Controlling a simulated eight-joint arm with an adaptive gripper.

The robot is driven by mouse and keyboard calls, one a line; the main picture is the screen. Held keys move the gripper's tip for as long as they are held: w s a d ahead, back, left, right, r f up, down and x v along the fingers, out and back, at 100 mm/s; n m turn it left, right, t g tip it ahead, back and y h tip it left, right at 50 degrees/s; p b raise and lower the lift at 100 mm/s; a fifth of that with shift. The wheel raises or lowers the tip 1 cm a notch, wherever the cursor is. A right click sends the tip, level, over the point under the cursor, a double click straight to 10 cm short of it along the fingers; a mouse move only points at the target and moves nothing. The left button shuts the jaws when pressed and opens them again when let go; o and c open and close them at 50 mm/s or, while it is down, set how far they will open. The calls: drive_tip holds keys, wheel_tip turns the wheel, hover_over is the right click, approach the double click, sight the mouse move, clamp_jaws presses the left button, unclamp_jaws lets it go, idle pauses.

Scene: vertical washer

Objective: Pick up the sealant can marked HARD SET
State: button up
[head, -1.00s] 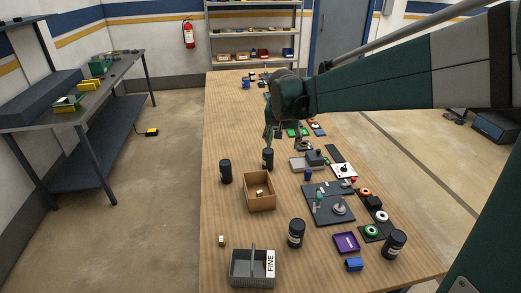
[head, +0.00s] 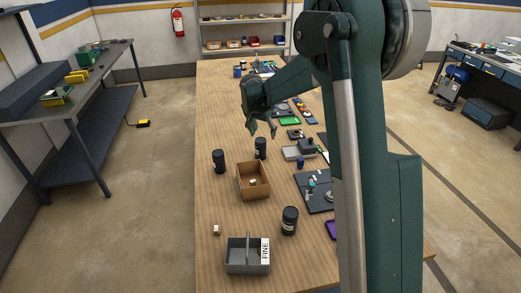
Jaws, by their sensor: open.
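Three black cans show in the head view: one at the left of the table (head: 218,161), one just right of it and farther back (head: 260,148), and one nearer the front (head: 290,220). Their markings are too small to read, so I cannot tell which says HARD SET. My gripper (head: 263,130) is open and empty, fingers pointing down. In the picture it sits just above the farther-back can, apart from it. A fourth black can, seen earlier at the front right, is now hidden behind my arm.
An open brown box (head: 253,194) stands among the cans. A grey basket marked FINE (head: 240,268) and a small block (head: 216,230) are at the front of the wooden table (head: 215,100). A dark board (head: 312,204) and small parts lie right. The left strip is clear.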

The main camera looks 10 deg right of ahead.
sight(260, 140)
drive_tip(key=shift+m+h, duration=0.3)
drive_tip(key=shift+m, duration=0.3)
drive_tip(key=w+f, duration=0.4)
drive_tip(key=f, duration=0.1)
drive_tip(key=w+f, duration=0.2)
drive_tip(key=f, duration=0.1)
drive_tip(key=shift+w+a+f, duration=0.25)
drive_tip(key=shift+g, duration=0.3)
drive_tip(key=shift+x, duration=1.3)
drive_tip(key=shift+f, duration=0.1)
drive_tip(key=shift+x, duration=2.5)
drive_tip(key=c, duration=1.3)
drive_tip(key=shift+c, duration=0.2)
